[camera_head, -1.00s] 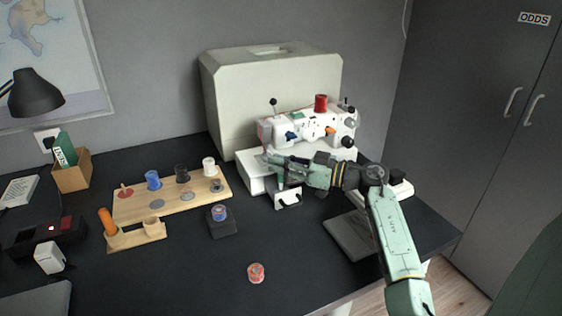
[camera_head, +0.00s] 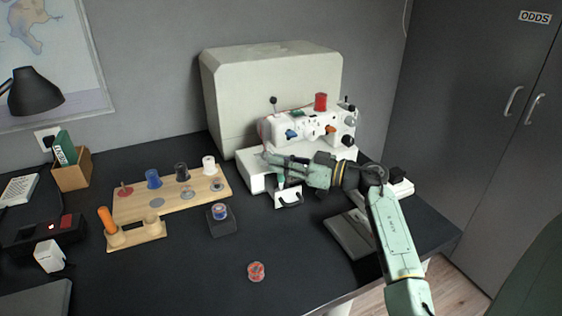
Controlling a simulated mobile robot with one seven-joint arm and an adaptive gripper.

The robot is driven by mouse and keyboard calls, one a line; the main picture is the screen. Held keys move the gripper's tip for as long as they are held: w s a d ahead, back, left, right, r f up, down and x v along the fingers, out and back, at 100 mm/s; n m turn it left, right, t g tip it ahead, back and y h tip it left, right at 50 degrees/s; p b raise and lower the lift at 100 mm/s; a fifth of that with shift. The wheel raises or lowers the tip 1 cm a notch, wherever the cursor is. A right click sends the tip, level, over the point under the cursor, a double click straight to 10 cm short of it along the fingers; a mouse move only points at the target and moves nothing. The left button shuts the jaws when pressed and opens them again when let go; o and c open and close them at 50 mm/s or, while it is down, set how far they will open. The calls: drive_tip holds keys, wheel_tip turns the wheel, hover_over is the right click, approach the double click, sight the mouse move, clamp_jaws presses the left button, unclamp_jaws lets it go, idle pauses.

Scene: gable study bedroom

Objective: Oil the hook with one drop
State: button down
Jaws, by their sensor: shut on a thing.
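The white sewing machine (camera_head: 310,130) stands at the back right with a red spool (camera_head: 321,102) on top. A small white flap (camera_head: 288,197) with a dark curved part hangs at the front of its base (camera_head: 258,178). I cannot make out the hook; my arm hides part of that area. My gripper (camera_head: 272,160) is in front of the machine, above the flap. I cannot tell whether this thing touches the machine.
A wooden spool board (camera_head: 135,207) and a small wooden stand (camera_head: 135,239) with an orange-handled tool (camera_head: 107,220) are at left. A dark block (camera_head: 222,228) bears a blue bobbin. A red bobbin (camera_head: 256,271) lies near the front. A beige case (camera_head: 270,80) stands behind the machine.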

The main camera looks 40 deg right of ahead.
drive_tip(key=shift+f, duration=0.45)
idle(0.6)
drive_tip(key=shift+r, duration=0.1)
wheel_tip(320, 180, up, 7)
drive_tip(key=p, duration=0.6)
